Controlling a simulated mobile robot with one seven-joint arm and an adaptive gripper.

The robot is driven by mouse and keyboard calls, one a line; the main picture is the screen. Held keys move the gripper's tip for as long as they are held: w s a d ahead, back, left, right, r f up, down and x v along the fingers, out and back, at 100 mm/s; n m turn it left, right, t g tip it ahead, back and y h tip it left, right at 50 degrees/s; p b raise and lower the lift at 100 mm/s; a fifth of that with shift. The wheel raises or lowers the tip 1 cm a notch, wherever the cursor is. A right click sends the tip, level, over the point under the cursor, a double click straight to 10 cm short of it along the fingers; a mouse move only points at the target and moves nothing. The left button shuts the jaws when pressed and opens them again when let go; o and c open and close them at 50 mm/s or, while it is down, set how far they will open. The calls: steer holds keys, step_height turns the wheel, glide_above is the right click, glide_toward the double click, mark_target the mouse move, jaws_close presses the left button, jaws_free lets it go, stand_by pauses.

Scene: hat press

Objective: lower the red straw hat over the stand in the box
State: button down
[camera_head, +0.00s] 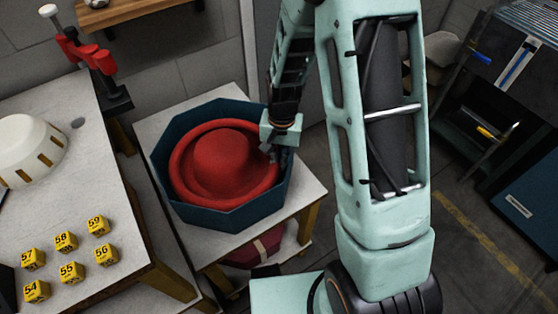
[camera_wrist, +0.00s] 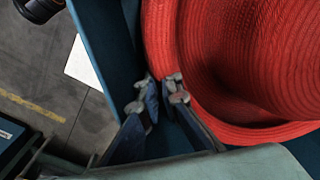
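The red straw hat (camera_head: 223,155) sits crown up inside the dark blue octagonal box (camera_head: 165,190), its brim within the walls. The hat (camera_wrist: 235,60) fills the upper right of the wrist view. The stand is hidden under the hat. My gripper (camera_head: 274,152) is at the right side of the box, by the brim's edge. In the wrist view, my gripper (camera_wrist: 161,92) has its fingertips a small gap apart, with dark blue showing between them. The fingertips are close beside the brim; whether they touch it I cannot tell.
The box stands on a white table (camera_head: 305,190). A worktable on the left holds a cream-coloured dome (camera_head: 30,150) and several numbered yellow cubes (camera_head: 66,241). A red clamp-like tool (camera_head: 85,52) stands behind them. A dark red object (camera_head: 255,247) lies below the white table.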

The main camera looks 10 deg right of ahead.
steer(key=shift+f+b, duration=0.35)
steer(key=shift+f, duration=0.1)
stand_by(0.6)
steer(key=c, duration=2.1)
jaws_free()
steer(key=r, duration=1.2)
steer(key=shift+d, duration=0.25)
